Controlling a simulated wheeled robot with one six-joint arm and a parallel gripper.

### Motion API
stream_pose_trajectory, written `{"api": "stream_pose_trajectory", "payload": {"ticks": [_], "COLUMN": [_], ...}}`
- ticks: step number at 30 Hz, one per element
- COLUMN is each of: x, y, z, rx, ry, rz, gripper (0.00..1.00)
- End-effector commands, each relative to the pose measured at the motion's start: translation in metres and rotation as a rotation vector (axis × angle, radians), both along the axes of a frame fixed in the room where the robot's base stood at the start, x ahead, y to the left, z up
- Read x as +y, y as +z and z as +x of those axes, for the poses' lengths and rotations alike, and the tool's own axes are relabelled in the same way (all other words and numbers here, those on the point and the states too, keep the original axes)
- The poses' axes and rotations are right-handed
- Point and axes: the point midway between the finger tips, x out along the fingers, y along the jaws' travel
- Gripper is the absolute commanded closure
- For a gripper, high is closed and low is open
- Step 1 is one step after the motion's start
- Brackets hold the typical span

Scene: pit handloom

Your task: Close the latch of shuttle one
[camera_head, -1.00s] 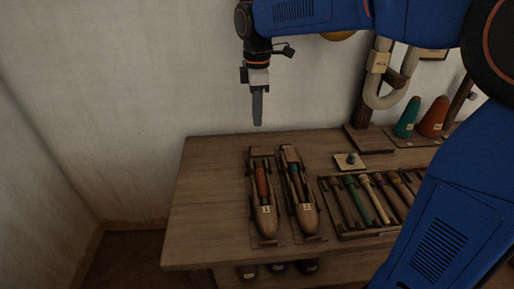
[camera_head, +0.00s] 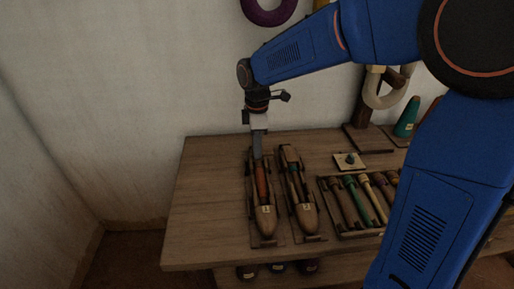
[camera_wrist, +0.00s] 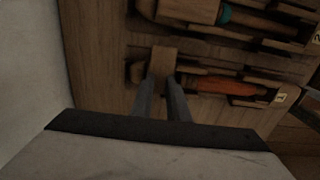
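Shuttle one (camera_head: 265,214), a wooden shuttle with a label and an orange-red bobbin (camera_head: 261,183), lies in a holder on the table. In the wrist view its bobbin (camera_wrist: 222,86) and label (camera_wrist: 280,97) lie right of the fingers. A pale wooden block (camera_wrist: 163,60), which looks like the latch, is at its far end. My gripper (camera_head: 257,157) points down over that end. In the wrist view my gripper (camera_wrist: 162,76) has its two fingers apart with a narrow gap, tips at the block. I cannot tell whether they touch it.
A second shuttle (camera_head: 306,215) with a teal bobbin lies close on the right. A tray (camera_head: 345,234) of several coloured bobbins stands further right. A small plate with a knob (camera_head: 350,161) and a green cone (camera_head: 406,118) are behind. The table's left side is clear.

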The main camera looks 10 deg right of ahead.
Motion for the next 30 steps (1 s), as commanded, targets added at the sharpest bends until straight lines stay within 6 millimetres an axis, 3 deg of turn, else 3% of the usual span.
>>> {"api": "stream_pose_trajectory", "payload": {"ticks": [5, 8, 20, 30], "x": [0.0000, 0.0000, 0.0000, 0.0001], "y": [-0.0001, 0.0000, 0.0001, 0.0002], "z": [0.0000, 0.0000, 0.0001, 0.0001], "rx": [0.000, 0.000, 0.000, 0.000], "ry": [0.000, 0.000, -0.035, -0.252], "rz": [0.000, 0.000, 0.000, 0.000], "gripper": [0.86, 1.00, 1.00, 1.00]}}
